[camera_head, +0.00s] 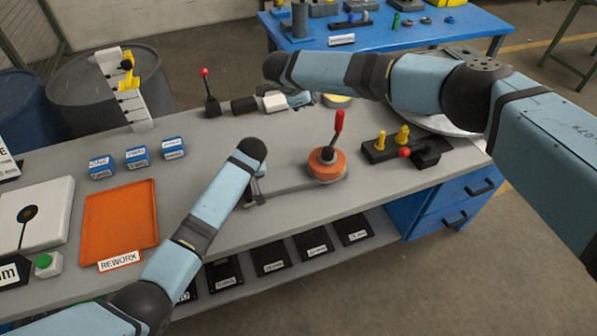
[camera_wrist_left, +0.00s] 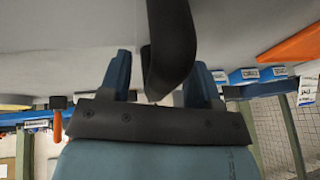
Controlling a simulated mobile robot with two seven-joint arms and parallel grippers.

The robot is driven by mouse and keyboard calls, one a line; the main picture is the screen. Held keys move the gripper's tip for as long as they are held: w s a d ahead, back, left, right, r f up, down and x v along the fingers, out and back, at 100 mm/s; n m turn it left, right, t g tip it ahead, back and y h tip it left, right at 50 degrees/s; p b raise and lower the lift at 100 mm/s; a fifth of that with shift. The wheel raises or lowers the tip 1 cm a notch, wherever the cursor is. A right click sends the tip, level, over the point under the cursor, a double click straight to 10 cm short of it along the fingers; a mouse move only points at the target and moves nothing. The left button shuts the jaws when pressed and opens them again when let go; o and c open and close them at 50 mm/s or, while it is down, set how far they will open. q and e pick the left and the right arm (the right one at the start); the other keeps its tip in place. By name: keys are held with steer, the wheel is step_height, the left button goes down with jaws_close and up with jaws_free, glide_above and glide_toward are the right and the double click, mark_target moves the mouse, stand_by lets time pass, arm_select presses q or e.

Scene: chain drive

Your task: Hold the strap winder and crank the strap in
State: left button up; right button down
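The strap winder is a round orange drum (camera_head: 326,163) with an upright red-gripped crank (camera_head: 339,124). It stands on the bench, with a flat grey bar or strap (camera_head: 291,189) running left from it. My left gripper (camera_head: 254,192) is low over the bar's left end. In the left wrist view, my left gripper's blue fingers (camera_wrist_left: 160,80) stand apart on either side of a thick black curved handle (camera_wrist_left: 172,45). A gap shows beside the left finger. My right gripper (camera_head: 300,99) is mostly hidden under its arm, behind the winder and away from the crank.
A black block with yellow pegs (camera_head: 403,135) and a red-knobbed lever stands right of the winder. A red-knobbed lever (camera_head: 205,87) stands behind. Several blue boxes (camera_head: 137,157) and an orange tray (camera_head: 121,220) lie left. The bench front before the winder is clear.

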arm_select(q)
steer(key=shift+r, duration=0.15)
steer(key=v, duration=1.2)
